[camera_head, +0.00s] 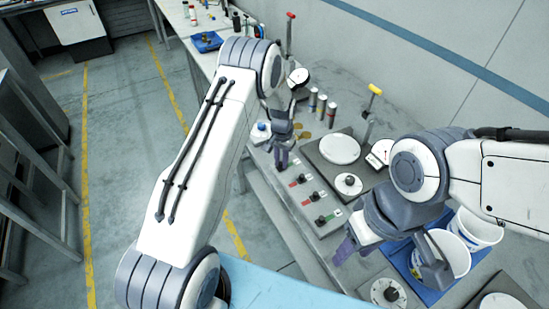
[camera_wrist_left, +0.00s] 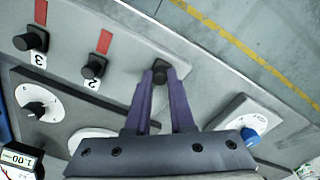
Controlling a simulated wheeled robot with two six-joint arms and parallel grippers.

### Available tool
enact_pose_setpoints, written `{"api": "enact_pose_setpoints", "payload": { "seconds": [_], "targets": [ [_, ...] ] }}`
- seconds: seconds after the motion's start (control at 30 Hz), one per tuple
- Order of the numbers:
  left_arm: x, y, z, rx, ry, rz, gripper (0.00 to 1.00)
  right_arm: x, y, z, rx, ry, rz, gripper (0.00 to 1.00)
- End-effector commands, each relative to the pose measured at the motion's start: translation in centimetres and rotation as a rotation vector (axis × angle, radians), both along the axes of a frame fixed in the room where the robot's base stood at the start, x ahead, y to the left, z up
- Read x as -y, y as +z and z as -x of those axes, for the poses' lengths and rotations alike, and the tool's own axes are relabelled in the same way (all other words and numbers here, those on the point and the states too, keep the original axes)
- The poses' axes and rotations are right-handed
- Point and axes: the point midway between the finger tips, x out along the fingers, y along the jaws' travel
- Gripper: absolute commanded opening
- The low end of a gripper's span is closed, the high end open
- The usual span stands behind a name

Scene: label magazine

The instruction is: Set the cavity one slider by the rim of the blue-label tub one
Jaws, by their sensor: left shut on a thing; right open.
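My left gripper (camera_head: 280,158) is at the far end of a row of slider knobs on the grey panel. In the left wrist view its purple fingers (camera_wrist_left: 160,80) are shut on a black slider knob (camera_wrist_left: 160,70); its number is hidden. Beside it are the knobs marked 2 (camera_wrist_left: 93,66) and 3 (camera_wrist_left: 31,39), each with a red strip. White tubs (camera_head: 481,229) stand in a blue tray (camera_head: 428,295) at the right. My right gripper (camera_head: 392,262) is open above the tray and partly covers the nearer tub (camera_head: 457,255). I cannot clearly read the tub labels.
A dial with a blue knob (camera_wrist_left: 250,137) is close to my left gripper. Round plates (camera_head: 340,149), a yellow-topped lever (camera_head: 375,89), a red-topped lever (camera_head: 290,16) and several small cylinders (camera_head: 322,103) stand on the bench. Floor is open left of the bench.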

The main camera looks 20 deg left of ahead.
Motion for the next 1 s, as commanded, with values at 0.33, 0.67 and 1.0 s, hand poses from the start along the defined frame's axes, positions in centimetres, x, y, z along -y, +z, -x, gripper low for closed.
{"api": "enact_pose_setpoints", "payload": {
  "seconds": [0.33,0.67,1.0],
  "targets": [
    [0.0,0.0,0.3,-0.006,-0.007,-0.003,0.40,0.0,0.0,0.0,0.000,0.000,0.000,0.50],
    [0.3,0.0,0.1,-0.003,-0.009,-0.002,0.52,0.0,-0.1,0.0,0.000,0.000,0.000,0.50],
    [0.2,4.3,0.0,0.004,-0.008,-0.002,0.52,0.0,-2.2,0.0,0.000,-0.003,0.000,0.50]
  ]
}}
